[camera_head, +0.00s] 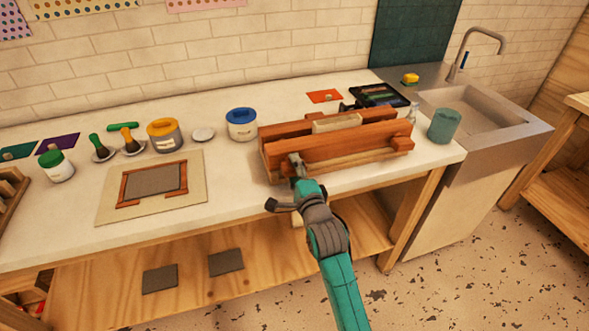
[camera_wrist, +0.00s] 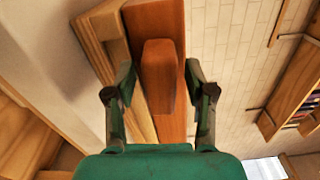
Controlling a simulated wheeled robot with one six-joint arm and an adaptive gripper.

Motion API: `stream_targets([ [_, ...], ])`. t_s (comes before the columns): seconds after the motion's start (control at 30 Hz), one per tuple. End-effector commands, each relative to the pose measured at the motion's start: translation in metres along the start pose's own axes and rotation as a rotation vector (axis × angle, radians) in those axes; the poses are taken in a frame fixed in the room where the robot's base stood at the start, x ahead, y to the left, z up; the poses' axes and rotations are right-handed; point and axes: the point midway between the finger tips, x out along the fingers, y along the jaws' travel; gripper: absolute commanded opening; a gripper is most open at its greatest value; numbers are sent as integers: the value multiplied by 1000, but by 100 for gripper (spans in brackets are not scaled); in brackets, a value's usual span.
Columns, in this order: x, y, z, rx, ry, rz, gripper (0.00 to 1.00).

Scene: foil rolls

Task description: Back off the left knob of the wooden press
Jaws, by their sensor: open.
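The wooden press (camera_head: 345,143) stands on the white counter, with a reddish-brown front beam and a pale block on top. My gripper (camera_head: 296,163) is at the left end of its front face. In the wrist view my gripper (camera_wrist: 160,82) is open, with one finger on each side of a reddish-brown wooden knob (camera_wrist: 158,62). Gaps show between the knob and both fingers. The knob's long side runs along the beam (camera_wrist: 172,127) behind it. In the head view my gripper mostly hides this knob.
A blue-lidded jar (camera_head: 241,125) stands left of the press, and a teal cup (camera_head: 444,126) stands to its right beside the sink (camera_head: 480,112). A framed board (camera_head: 112,207) lies on the counter at left. A lower wooden shelf (camera_head: 110,300) holds dark square pieces.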

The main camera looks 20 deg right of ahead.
Motion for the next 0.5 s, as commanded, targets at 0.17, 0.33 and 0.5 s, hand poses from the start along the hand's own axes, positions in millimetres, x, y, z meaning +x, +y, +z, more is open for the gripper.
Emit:
stream_targets([
  [0.17, 0, 0, 0, 0, 0, 0, 54],
  [0.33, 0, 0, 0, 0, 0, 0, 19],
  [0.5, 0, 0, 0, 0, 0, 0, 0],
])
